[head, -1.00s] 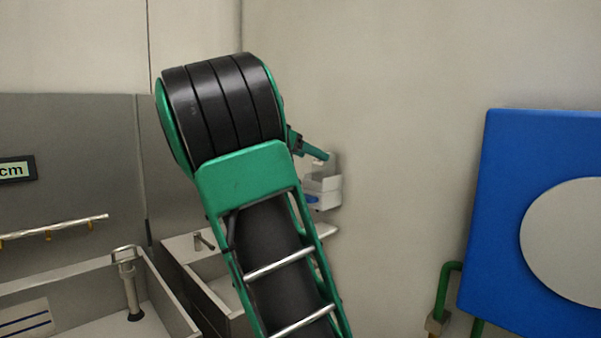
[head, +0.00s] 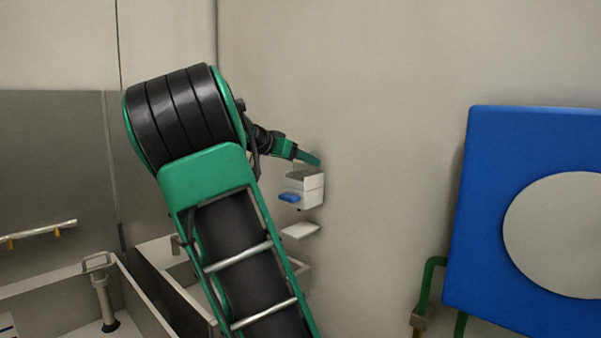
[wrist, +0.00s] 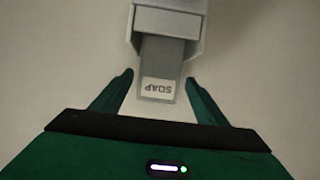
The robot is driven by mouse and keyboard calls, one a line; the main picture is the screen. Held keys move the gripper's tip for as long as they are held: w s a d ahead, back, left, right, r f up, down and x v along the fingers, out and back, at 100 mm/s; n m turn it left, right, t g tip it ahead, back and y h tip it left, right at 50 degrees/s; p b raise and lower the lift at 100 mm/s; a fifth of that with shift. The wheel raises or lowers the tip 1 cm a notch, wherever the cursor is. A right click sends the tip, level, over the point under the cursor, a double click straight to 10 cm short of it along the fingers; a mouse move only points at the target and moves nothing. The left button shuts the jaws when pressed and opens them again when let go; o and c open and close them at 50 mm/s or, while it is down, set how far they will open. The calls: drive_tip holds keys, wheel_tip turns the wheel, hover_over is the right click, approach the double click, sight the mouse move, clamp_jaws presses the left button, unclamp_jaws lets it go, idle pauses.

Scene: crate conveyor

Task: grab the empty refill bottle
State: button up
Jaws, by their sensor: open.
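The refill bottle (wrist: 160,72) is grey with a white label reading SOAP, upside down in the wrist view. My gripper is open, with one green finger on each side of the bottle's end and visible gaps. In the head view my gripper (head: 310,157) is just above the white wall dispenser (head: 312,195), which has a blue lever (head: 289,198). There the bottle is too small to make out clearly. Whether it is empty cannot be told.
A small white ledge (head: 300,231) is on the wall below the dispenser. A sink (head: 160,258) and a deeper basin (head: 78,272) are at lower left. A blue panel with a grey disc (head: 480,195) stands at right with green pipes. The wall between is bare.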

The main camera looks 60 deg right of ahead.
drive_tip(key=shift+x, duration=1.1)
drive_tip(key=c, duration=1.1)
drive_tip(key=shift+c, duration=0.2)
drive_tip(key=shift+r, duration=0.1)
